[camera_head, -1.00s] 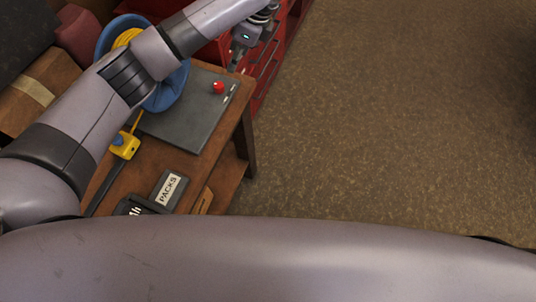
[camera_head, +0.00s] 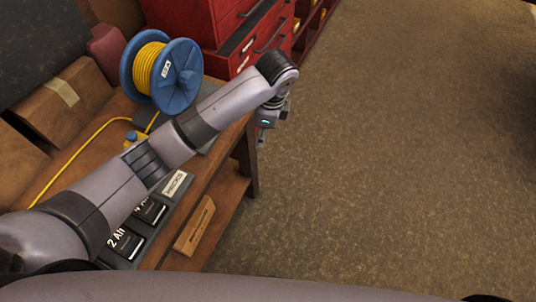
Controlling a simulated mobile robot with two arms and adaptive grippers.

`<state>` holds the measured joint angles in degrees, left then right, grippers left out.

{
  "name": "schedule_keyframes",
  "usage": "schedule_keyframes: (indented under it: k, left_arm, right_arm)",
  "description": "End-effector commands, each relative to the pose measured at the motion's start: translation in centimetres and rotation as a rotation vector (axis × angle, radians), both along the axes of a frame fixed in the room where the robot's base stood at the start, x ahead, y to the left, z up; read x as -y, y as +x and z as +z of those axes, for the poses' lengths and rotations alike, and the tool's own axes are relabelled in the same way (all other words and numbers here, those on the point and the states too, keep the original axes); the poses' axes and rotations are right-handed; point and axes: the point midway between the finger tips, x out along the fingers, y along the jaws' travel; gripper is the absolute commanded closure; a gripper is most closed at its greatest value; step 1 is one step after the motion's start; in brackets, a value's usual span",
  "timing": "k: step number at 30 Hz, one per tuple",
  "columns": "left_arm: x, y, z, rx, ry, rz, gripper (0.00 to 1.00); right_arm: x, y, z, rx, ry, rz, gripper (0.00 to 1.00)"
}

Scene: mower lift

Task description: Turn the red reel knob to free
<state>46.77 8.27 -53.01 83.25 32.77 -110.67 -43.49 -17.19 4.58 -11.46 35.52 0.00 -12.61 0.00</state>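The blue reel (camera_head: 181,80), wound with yellow cord (camera_head: 150,68), stands at the back of the wooden bench (camera_head: 222,172). The red knob is not visible now; my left arm crosses in front of most of the grey base plate (camera_head: 205,141). My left gripper (camera_head: 262,136) hangs at the bench's right edge, beside the plate and in front of the floor. Its fingers are too small and hidden to tell whether they are open or shut. My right gripper is not in view.
A red drawer cabinet (camera_head: 228,30) stands behind the bench. Open floor (camera_head: 400,160) lies to the right.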

Motion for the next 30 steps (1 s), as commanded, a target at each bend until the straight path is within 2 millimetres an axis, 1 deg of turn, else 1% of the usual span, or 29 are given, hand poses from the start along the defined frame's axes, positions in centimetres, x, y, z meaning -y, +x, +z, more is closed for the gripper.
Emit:
schedule_keyframes:
  k: [1,3,9,15,30]
  left_arm:
    - [0.3,-0.7,-0.6,-0.001,-0.022,0.014,0.54]
    - [0.7,-1.4,-1.1,0.000,-0.049,0.033,0.54]
    - [1.4,-2.8,-2.2,0.008,-0.108,0.085,0.54]
    - [1.6,-3.2,-2.5,0.012,-0.125,0.103,0.54]
    - [1.6,-3.2,-2.6,0.012,-0.126,0.105,0.54]
  right_arm:
    - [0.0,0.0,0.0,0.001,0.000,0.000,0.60]
    - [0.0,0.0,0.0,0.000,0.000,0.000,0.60]
    - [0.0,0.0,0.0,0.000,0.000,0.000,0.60]
    - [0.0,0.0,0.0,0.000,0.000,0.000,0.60]
    - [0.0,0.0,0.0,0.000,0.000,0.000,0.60]
